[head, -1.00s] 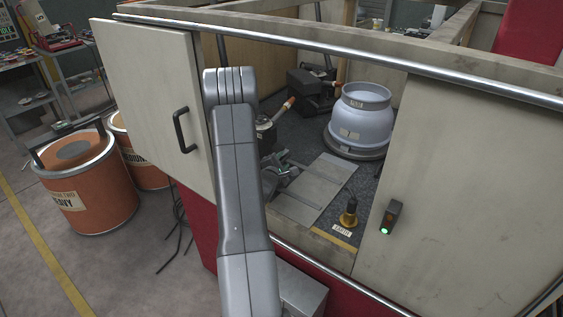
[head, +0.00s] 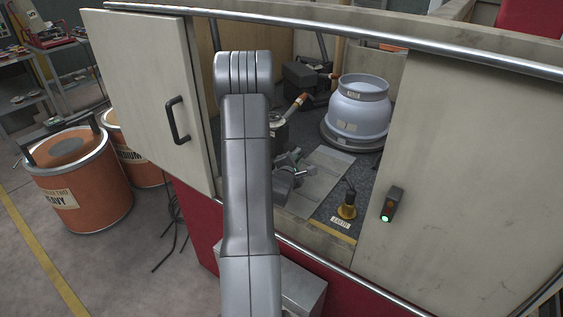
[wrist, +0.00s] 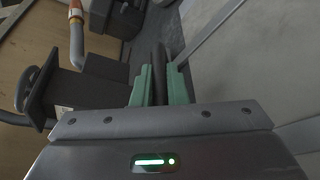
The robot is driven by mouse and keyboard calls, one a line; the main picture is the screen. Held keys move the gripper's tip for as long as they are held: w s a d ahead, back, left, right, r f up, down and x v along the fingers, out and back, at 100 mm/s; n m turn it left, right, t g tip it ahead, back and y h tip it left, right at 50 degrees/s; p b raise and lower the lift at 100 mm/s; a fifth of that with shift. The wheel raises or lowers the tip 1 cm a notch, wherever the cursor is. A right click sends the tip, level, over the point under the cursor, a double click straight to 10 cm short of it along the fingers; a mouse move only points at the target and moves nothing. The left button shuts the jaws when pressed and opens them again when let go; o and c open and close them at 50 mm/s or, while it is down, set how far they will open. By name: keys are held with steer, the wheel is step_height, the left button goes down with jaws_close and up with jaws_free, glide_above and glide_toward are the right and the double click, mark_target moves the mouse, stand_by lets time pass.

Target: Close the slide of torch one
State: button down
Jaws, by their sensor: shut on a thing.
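A torch (head: 302,99) with a copper-orange tip stands on a dark body inside the open cabinet, left of the pale blue cylinder (head: 358,108) and apart from it. The torch also shows at the upper left in the wrist view (wrist: 76,28). My gripper (head: 291,163) is low inside the opening, in front of the torch. In the wrist view its green fingers (wrist: 160,88) are shut on a dark upright bar (wrist: 159,62). My forearm hides part of the torch's base and slide. No number on the torch is readable.
A pale sliding door (head: 150,90) with a black handle is at the left; another panel (head: 460,160) closes the right. A yellow-based knob (head: 347,208) and a grey plate (head: 315,185) lie near the front. A rail (head: 330,38) crosses above.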

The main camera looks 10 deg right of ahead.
steer(key=s+d+b, duration=0.2)
steer(key=s+d, duration=0.2)
steer(key=s+d+b, duration=0.3)
steer(key=s+d, duration=0.1)
steer(key=shift+f, duration=0.2)
steer(key=shift+s+d+r+b, duration=0.1)
steer(key=shift+s+d+b, duration=0.25)
steer(key=shift+s, duration=0.1)
steer(key=c, duration=1.5)
jaws_free()
steer(key=shift+o, duration=0.2)
steer(key=shift+r, duration=0.1)
steer(key=b+v, duration=0.2)
steer(key=v, duration=1.1)
steer(key=shift+s+a+r, duration=0.1)
steer(key=shift+s+a, duration=0.15)
steer(key=shift+s, duration=0.05)
